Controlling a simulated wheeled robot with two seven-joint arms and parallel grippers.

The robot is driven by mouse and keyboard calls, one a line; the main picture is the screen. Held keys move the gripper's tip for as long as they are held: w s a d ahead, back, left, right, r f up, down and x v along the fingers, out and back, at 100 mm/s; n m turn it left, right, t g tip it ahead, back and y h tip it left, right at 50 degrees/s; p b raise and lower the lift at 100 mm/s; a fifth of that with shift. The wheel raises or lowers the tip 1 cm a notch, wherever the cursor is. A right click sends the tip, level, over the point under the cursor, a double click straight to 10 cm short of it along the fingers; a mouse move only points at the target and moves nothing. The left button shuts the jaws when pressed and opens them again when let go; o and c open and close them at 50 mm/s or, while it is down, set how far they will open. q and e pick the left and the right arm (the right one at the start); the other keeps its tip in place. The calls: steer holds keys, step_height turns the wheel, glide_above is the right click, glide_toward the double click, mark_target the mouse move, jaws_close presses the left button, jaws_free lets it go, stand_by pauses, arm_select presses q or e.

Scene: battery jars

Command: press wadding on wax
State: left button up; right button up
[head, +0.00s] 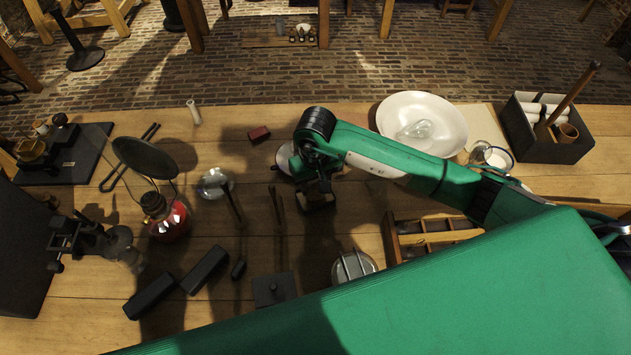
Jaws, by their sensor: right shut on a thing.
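My right gripper (316,200) points down over the middle of the table, at the end of my green arm that comes in from the right. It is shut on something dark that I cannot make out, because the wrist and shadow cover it. A white round dish or jar (285,158) shows partly behind the wrist, at its left. Whether the gripper or its load touches it, I cannot tell. I cannot pick out wadding or wax for certain. My left gripper is not in view.
A lamp with a red base (168,221), a metal ladle (215,184) and dark blocks (205,269) lie left. A white bowl (447,112) with clear glass, a wooden compartment tray (398,238) and a dark box (556,151) stand right. A small red block (259,133) lies behind.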

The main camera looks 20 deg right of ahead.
mark_target(316, 182)
steer(key=shift+f+b, duration=0.5)
stand_by(0.8)
steer(key=shift+s+f+b, duration=0.1)
steer(key=shift+b, duration=0.4)
stand_by(1.5)
steer(key=shift+r+p, duration=0.3)
steer(key=shift+r, duration=0.45)
steer(key=shift+r+p, duration=0.8)
steer(key=shift+r, duration=2.05)
